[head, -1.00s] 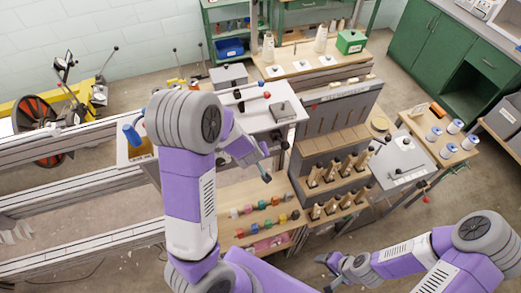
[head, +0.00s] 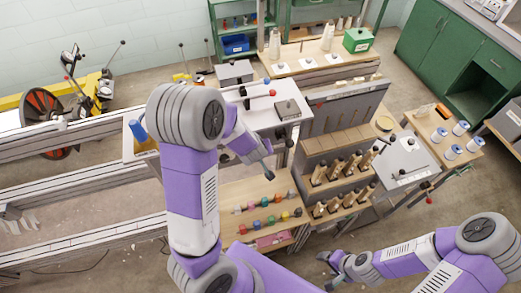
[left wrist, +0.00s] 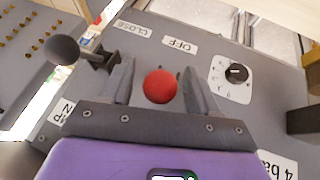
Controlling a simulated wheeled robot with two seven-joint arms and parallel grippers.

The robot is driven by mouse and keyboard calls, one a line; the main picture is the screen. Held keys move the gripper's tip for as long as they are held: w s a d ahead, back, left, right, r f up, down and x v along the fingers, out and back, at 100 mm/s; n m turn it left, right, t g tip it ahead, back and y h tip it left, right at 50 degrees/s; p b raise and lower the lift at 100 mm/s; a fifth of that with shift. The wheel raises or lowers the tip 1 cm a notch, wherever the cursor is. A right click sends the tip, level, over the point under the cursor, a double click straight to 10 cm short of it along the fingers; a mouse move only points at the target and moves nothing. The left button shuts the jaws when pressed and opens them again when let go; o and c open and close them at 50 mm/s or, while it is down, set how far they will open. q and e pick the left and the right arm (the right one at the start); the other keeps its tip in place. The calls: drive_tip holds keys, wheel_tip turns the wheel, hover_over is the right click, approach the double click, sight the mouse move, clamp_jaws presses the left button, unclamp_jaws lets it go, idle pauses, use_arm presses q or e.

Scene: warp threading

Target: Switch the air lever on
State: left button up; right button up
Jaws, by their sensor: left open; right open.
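A lever with a red ball knob (left wrist: 160,86) shows in the left wrist view, on a grey panel (left wrist: 190,70) marked OFF, CLOSE and 4 bar. The fingers of my left gripper (left wrist: 160,88) are open and stand on either side of the red knob in the picture; contact cannot be told. In the head view my left gripper (head: 267,160) hangs near the white-topped bench, and I cannot make out this knob there. My right gripper (head: 330,264) is open at the bottom of the head view, away from the panel.
A lever with a dark ball (left wrist: 62,50) stands left of my left gripper, close to its finger. A dial (left wrist: 236,72) sits to the right. In the head view, wooden pegs (head: 335,170) and coloured spools (head: 265,201) lie right of and below the left gripper.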

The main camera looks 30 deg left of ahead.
use_arm(q)
drive_tip(key=p+v, duration=0.1)
drive_tip(key=v, duration=0.3)
drive_tip(key=shift+w+r+p, duration=0.1)
drive_tip(key=shift+r+p, duration=0.1)
drive_tip(key=shift+p, duration=0.15)
drive_tip(key=shift+b+v, duration=0.3)
drive_tip(key=shift+v, duration=0.65)
drive_tip(key=shift+f, duration=0.1)
drive_tip(key=shift+s, duration=0.25)
